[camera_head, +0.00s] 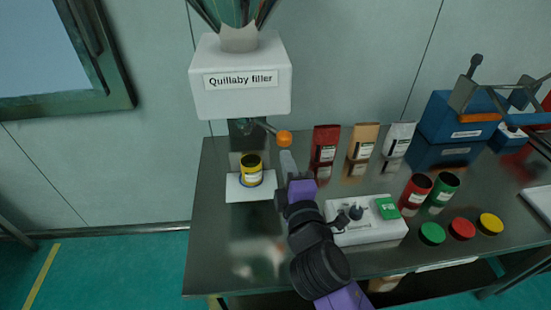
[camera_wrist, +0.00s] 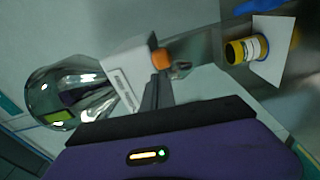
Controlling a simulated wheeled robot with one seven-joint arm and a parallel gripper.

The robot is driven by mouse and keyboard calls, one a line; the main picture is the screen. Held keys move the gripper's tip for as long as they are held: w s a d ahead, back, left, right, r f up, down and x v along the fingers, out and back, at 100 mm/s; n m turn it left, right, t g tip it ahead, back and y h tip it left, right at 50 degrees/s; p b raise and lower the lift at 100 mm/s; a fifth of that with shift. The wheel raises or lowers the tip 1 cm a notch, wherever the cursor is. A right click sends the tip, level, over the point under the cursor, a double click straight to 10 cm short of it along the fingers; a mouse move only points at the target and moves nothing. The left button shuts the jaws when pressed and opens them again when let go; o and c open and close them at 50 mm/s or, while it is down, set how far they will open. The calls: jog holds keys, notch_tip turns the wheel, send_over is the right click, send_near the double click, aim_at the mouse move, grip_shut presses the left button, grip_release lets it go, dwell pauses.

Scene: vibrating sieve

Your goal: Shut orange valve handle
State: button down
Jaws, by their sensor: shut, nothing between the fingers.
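The orange valve handle (camera_head: 284,137) is a round knob on a short metal lever under the white Quillaby filler (camera_head: 230,98). The lever sticks out to the right, slightly downward in the head view. My gripper (camera_head: 287,158) is shut and empty, with its fingertips just below the knob in the picture. In the wrist view, the orange knob (camera_wrist: 161,60) shows just past the tips of my shut fingers (camera_wrist: 160,80). I cannot tell whether they touch. A yellow can (camera_head: 251,171) stands under the filler outlet on a white plate (camera_head: 237,193).
Red, tan and white pouches (camera_head: 363,142) stand right of the knob. A white device with a green screen (camera_head: 387,208) lies right of my arm. Red and green cans (camera_head: 442,190), several coloured lids (camera_head: 432,233) and a blue machine (camera_head: 450,117) are farther right. The front left tabletop is clear.

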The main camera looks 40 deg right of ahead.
jog(key=s+d, duration=0.1)
jog(key=s, duration=0.1)
jog(key=s+d, duration=0.2)
jog(key=shift+s+d, duration=0.15)
jog(key=shift+s, duration=0.25)
dwell(0.4)
jog(key=s+a+f+m+t+y, duration=0.2)
jog(key=s+a+m+y, duration=0.3)
jog(key=a, duration=0.4)
jog(key=s+a+f+m+g+y, duration=0.1)
jog(key=s+a+f+m+g, duration=0.1)
jog(key=s, duration=1)
jog(key=s+a+f+m+g+y+b, duration=0.1)
jog(key=s+f+m, duration=0.4)
jog(key=s, duration=0.7)
jog(key=shift+a+g+y, duration=0.4)
jog(key=shift+a, duration=0.5)
